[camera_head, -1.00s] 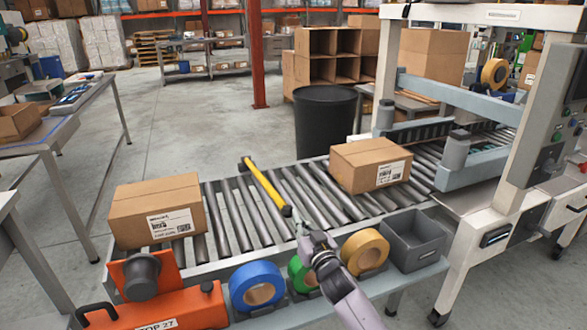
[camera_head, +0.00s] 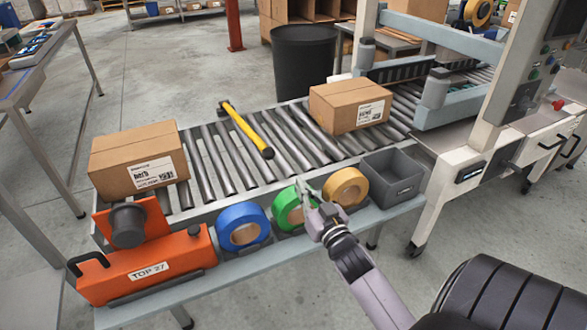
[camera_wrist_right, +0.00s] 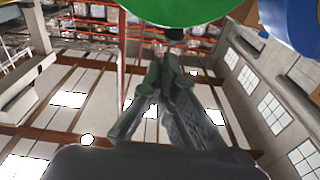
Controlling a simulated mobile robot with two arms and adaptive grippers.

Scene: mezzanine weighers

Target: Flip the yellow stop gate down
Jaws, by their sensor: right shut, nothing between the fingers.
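The yellow stop gate (camera_head: 246,131) is a bar with dark ends. It slants across the roller conveyor between two cardboard boxes; I cannot tell whether it rests on the rollers or stands above them. My right gripper (camera_head: 303,187) is shut and empty. It is at the near side of the conveyor, in front of the green tape roll, below and right of the gate's near end and apart from it. In the right wrist view the fingers (camera_wrist_right: 163,62) point up toward the green roll (camera_wrist_right: 175,10); the gate does not show there. My left gripper is out of view.
A box sits left (camera_head: 140,160) and another right (camera_head: 350,104) on the rollers. The near ledge holds an orange unit (camera_head: 150,262), blue (camera_head: 238,216), green (camera_head: 283,209) and tan (camera_head: 343,180) tape rolls and a grey bin (camera_head: 392,180). A white-framed machine stands right.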

